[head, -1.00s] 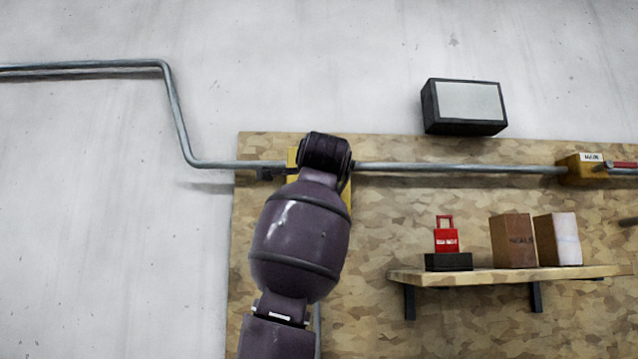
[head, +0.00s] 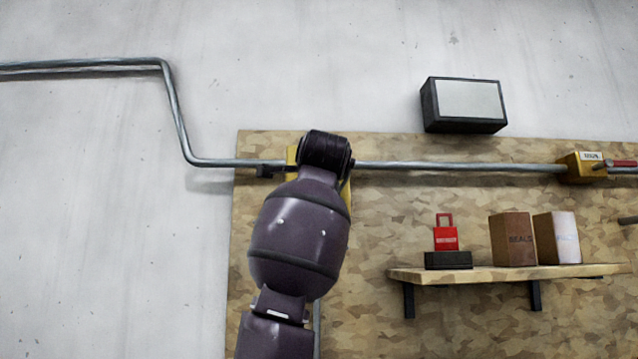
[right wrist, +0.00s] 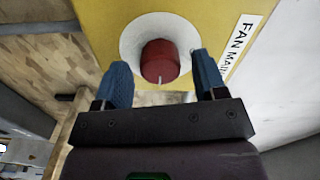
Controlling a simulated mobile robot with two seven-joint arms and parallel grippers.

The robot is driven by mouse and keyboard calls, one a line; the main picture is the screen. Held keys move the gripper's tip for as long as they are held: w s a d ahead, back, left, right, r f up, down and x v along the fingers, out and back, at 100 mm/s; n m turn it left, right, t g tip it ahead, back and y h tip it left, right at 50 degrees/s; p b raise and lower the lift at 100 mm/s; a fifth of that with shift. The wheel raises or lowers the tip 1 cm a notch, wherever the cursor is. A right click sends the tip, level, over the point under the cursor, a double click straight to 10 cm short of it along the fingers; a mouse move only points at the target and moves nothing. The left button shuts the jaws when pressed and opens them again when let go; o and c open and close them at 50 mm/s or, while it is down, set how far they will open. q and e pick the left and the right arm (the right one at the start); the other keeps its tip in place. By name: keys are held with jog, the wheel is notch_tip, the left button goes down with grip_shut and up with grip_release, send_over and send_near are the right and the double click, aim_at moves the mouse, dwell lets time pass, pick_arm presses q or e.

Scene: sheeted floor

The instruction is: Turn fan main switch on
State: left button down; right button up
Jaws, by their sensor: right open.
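The fan main switch is a yellow box (right wrist: 95,20) with a label (right wrist: 240,45) reading "FAN MAI…", the rest cut off. On its face a red round knob (right wrist: 160,60) sits on a white disc (right wrist: 132,38); a small pale mark shows at the knob's lower edge in the right wrist view. My right gripper (right wrist: 162,66) is open, its blue fingers on either side of the knob with gaps visible; depth and contact cannot be told. In the head view my arm covers most of the yellow box (head: 291,157) and hides the gripper. My left gripper is not in view.
A metal pipe (head: 450,167) runs along the wall to another yellow box (head: 580,168) with a red handle at right. Below is a shelf (head: 500,273) with a red lock-like item (head: 445,238) and two cartons (head: 514,240). A black-framed box (head: 464,106) hangs above.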

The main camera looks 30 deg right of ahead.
pick_arm(q)
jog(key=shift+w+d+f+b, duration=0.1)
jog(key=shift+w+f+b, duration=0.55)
jog(key=shift+b, duration=0.7)
pick_arm(e)
jog(key=v, duration=1)
jog(key=shift+s, duration=0.35)
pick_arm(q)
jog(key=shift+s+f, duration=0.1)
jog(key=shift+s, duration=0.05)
pick_arm(e)
jog(key=shift+a, duration=0.15)
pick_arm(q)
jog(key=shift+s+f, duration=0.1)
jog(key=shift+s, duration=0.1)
